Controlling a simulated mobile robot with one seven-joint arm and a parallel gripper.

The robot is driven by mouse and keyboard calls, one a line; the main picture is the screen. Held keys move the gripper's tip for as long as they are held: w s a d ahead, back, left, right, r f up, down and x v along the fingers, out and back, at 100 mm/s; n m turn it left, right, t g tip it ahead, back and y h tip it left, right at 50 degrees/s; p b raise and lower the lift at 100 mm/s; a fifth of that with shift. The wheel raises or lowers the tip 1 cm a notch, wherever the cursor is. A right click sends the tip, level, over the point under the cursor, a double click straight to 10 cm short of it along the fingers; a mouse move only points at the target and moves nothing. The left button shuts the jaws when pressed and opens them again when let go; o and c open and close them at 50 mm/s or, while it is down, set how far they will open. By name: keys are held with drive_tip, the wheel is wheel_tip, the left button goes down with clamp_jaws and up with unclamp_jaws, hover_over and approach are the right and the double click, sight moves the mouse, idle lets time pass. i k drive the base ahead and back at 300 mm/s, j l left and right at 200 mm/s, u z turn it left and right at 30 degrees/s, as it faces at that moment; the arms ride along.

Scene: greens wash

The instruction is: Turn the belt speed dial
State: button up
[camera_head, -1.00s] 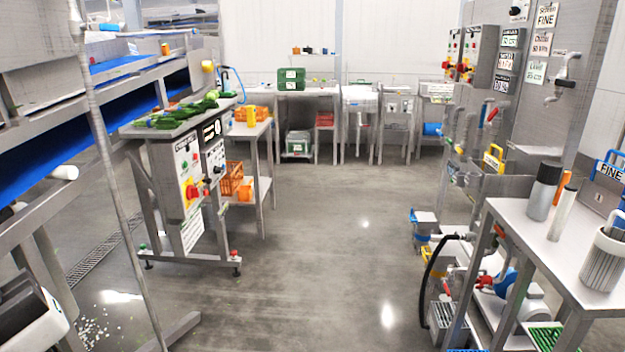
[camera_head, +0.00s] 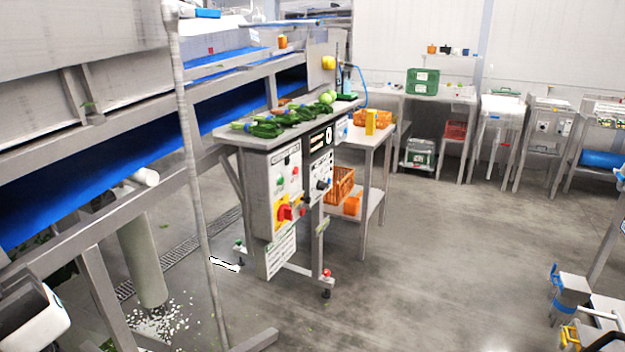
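A grey control cabinet (camera_head: 262,198) hangs under a steel work table in the middle of the view. Its front carries a red and yellow rotary switch (camera_head: 284,211) and small buttons. A second panel to its right carries a display (camera_head: 320,140) and a black knob (camera_head: 322,184). The labels are too small to read, so I cannot tell for certain which control is the belt speed dial. My gripper is not in view.
Greens lie on the work table (camera_head: 262,142). The blue conveyor belt (camera_head: 60,200) runs along the left, with a thin upright pole (camera_head: 195,150) in front. Orange crates (camera_head: 340,186) stand on a side table. Open floor (camera_head: 430,260) lies right of the cabinet.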

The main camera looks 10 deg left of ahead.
sight(322, 186)
drive_tip(key=i+l+u, duration=0.5)
drive_tip(key=l+u, duration=0.15)
drive_tip(key=l, duration=0.25)
drive_tip(key=i+l+u, duration=0.2)
drive_tip(key=k+l, duration=0.05)
drive_tip(key=l, duration=0.05)
